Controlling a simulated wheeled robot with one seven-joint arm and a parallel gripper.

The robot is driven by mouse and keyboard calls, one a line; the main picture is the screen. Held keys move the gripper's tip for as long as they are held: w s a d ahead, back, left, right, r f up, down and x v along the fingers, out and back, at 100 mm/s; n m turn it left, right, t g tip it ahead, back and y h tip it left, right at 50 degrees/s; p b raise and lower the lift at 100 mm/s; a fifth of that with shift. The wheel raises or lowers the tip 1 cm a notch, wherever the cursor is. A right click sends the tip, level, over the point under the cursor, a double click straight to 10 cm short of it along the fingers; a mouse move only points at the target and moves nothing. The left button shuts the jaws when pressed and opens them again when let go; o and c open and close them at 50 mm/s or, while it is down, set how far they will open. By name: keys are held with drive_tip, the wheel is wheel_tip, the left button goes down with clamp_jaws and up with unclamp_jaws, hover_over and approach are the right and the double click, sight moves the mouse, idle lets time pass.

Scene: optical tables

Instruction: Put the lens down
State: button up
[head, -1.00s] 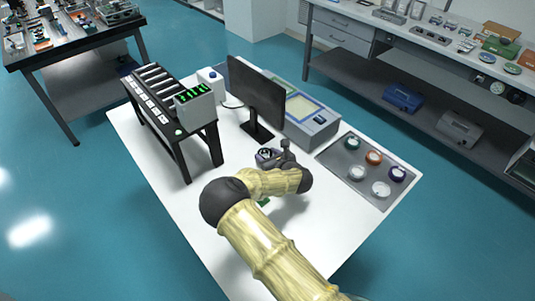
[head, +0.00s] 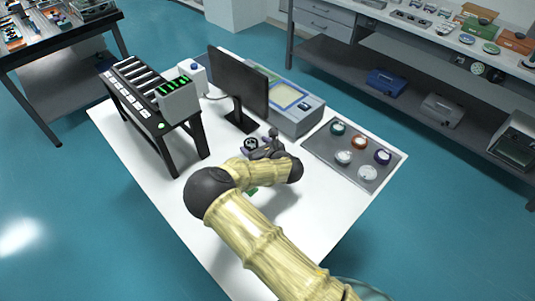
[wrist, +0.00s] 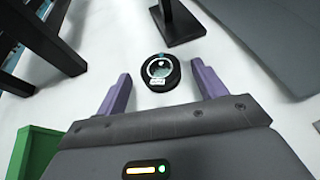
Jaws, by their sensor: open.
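The lens (wrist: 158,72) is a round piece in a black ring mount with a small white label. In the wrist view it lies on the white table just beyond and between the fingertips. My gripper (wrist: 160,88) has its two purple fingers spread apart, with nothing between them touching the lens. In the head view the lens (head: 251,143) shows as a small dark ring beside my gripper (head: 262,147), in front of the monitor.
A monitor (head: 238,82) stands behind the lens, its foot close by. A black rack (head: 150,100) is to the left. A grey tray (head: 385,172) with several round pieces lies to the right. The white table's front left is clear.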

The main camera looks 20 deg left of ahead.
drive_tip(key=b+v, duration=0.1)
drive_tip(key=v, duration=0.9)
drive_tip(key=shift+s+d+b, duration=0.15)
drive_tip(key=shift+b, duration=0.15)
